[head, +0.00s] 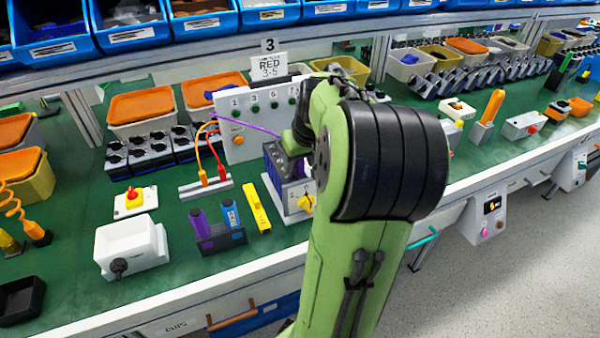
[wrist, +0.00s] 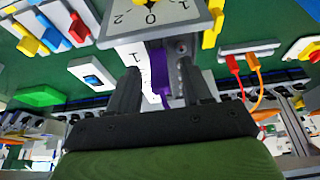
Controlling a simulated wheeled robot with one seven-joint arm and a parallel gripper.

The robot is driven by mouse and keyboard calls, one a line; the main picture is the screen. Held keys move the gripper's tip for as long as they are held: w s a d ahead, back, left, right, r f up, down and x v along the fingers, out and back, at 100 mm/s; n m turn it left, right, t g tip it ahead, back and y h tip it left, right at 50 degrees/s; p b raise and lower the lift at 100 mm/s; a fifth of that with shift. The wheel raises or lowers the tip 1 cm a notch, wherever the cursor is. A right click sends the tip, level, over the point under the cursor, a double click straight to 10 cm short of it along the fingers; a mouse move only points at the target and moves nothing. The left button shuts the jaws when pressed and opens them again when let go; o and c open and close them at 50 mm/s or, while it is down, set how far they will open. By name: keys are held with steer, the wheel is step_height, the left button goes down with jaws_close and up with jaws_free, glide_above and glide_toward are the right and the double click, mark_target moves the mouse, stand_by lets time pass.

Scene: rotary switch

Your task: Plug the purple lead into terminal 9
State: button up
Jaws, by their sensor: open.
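The purple lead (head: 240,126) runs as a thin line from the white terminal panel (head: 238,152) toward my arm. In the wrist view, its purple plug (wrist: 160,72) shows between the two fingers of my gripper (wrist: 158,80), which stand apart with gaps visible beside it. In the head view my arm hides the gripper and the panel's right part. The panel's top row shows numbers such as 1, 3 and 5. I cannot make out terminal 9. The rotary switch (head: 306,202) has a yellow knob and, in the wrist view, a dial plate (wrist: 150,18) with 0, 1 and 2.
Red and orange leads (head: 213,152) rise from a grey block (head: 205,188) left of the switch. A yellow bar (head: 254,205) and a holder with purple and blue pieces (head: 220,238) stand nearby. A sign reads RED 3-5 (head: 269,67). Bare green bench lies between items.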

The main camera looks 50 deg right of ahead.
jaws_close()
steer(key=shift+r, duration=0.15)
